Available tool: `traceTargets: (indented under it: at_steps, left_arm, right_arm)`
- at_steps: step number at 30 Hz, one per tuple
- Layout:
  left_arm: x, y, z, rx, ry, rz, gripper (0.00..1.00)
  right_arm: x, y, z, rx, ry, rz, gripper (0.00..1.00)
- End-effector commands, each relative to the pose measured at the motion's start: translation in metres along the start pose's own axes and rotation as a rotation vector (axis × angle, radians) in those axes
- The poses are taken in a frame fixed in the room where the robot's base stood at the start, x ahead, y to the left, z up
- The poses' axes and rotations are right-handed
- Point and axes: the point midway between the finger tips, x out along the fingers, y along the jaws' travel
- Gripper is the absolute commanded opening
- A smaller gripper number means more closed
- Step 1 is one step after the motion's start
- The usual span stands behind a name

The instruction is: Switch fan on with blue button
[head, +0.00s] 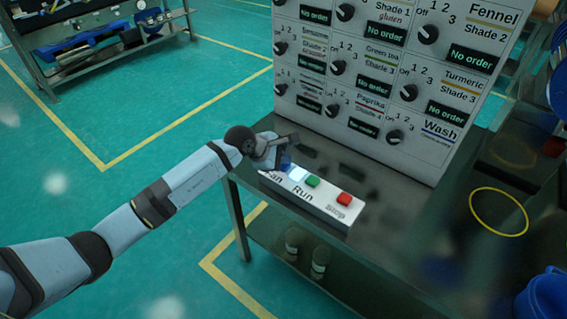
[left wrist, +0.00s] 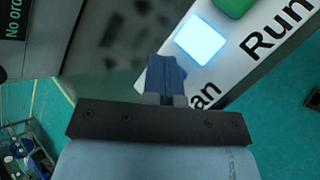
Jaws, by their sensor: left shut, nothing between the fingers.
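A white button box (head: 318,207) sits on the front edge of the dark table. Its fan button (head: 298,175) glows pale blue-white, beside the word ending in "an"; in the left wrist view the lit button (left wrist: 201,40) is a bright square. A green button (head: 312,181) by "Run" and a red button (head: 344,198) follow to the right. My left gripper (head: 285,161) is shut and empty at the box's left end. Its blue fingertips (left wrist: 166,72) show just beside the lit button, not covering it; I cannot tell whether they touch the box. My right gripper is out of view.
A tall panel (head: 390,150) with black knobs and "No order" displays stands behind the box. A yellow ring (head: 498,212) marks the surface at right. Two jars (head: 320,262) stand on the shelf below.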

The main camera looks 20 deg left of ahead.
Motion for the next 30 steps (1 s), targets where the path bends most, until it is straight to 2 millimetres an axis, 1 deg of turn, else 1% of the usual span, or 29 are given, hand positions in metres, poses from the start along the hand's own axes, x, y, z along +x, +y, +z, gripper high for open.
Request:
traceTargets:
  at_steps: [5,15,26,30]
  left_arm:
    - [-0.001,0.000,0.000,0.000,0.001,-0.001,0.00]
    - [-0.012,0.009,0.009,0.002,0.001,0.000,0.00]
    - [-0.013,0.009,0.009,0.001,0.000,-0.001,0.00]
    - [-0.018,0.013,0.013,0.001,0.001,0.000,0.00]
  right_arm:
    - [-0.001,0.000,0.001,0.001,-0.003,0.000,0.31]
    - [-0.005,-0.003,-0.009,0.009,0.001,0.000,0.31]
    - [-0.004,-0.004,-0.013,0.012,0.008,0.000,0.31]
    - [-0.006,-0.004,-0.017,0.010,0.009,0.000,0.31]
